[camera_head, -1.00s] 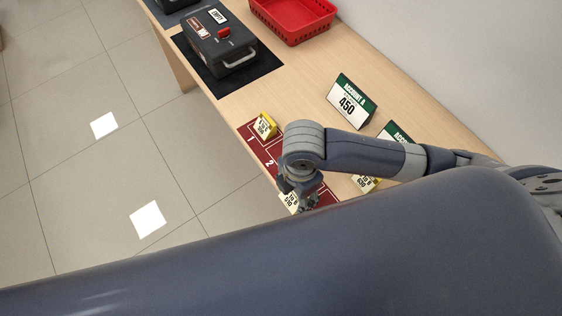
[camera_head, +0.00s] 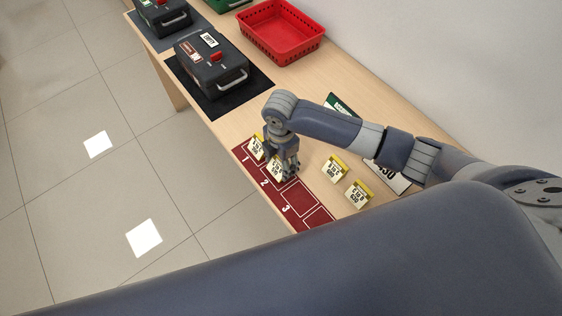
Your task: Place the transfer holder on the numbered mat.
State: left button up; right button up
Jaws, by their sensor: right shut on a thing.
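The dark red numbered mat (camera_head: 302,218) lies along the counter's front edge, with 1, 2 and 3 visible. One small yellow-and-white holder (camera_head: 257,147) stands at space 1. My right gripper (camera_head: 288,172) is shut on another yellow-and-white holder (camera_head: 275,169) at space 2, pointing down. I cannot tell whether this holder touches the mat. Two similar holders, one nearer the mat (camera_head: 333,169) and one further right (camera_head: 358,194), stand on the bare counter. Their print is too small to read, so I cannot tell which is the transfer holder. My left gripper is out of view.
Account signs (camera_head: 386,178) stand behind the holders, partly hidden by my right arm. A black cash box (camera_head: 212,72) on a dark mat and a red basket (camera_head: 280,35) are further up the counter. Space 3 looks empty.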

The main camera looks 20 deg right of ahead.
jog(key=shift+f, duration=0.85)
jog(key=o, duration=1.1)
jog(key=shift+c, duration=0.2)
notch_tip(320, 180, up, 12)
jog(key=shift+r+b, duration=0.2)
jog(key=shift+b, duration=0.15)
